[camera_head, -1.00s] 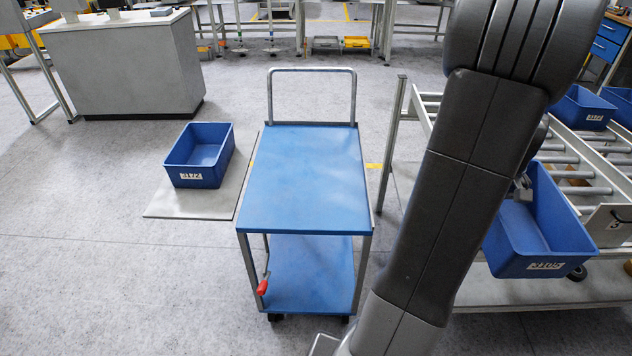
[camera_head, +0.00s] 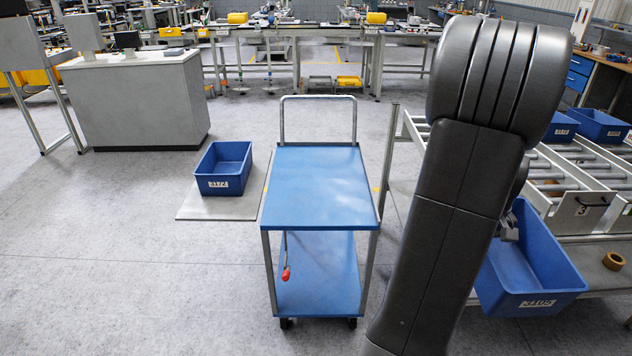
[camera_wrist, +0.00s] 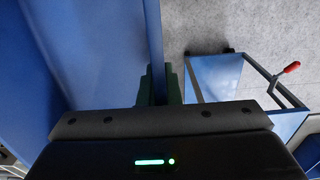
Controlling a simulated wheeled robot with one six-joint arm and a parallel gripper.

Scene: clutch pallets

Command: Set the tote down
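The blue tote (camera_head: 535,275) with a white label hangs in the air at the lower right of the head view, partly behind my dark arm. My gripper (camera_wrist: 158,88) is shut on the tote's wall, one finger on each side in the wrist view. The tote's interior and walls (camera_wrist: 90,50) fill the left of that view. In the head view my gripper is mostly hidden by my arm. The blue-topped cart (camera_head: 318,190) stands left of my arm, its top empty. In the wrist view the cart (camera_wrist: 222,78) lies at the right, apart from the tote.
Another blue tote (camera_head: 222,182) sits on a grey floor plate (camera_head: 200,208) left of the cart. A roller conveyor (camera_head: 590,178) with blue totes (camera_head: 600,125) and a tape roll (camera_head: 613,261) is at right. A red handle (camera_head: 286,273) hangs under the cart's top. Open floor lies left.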

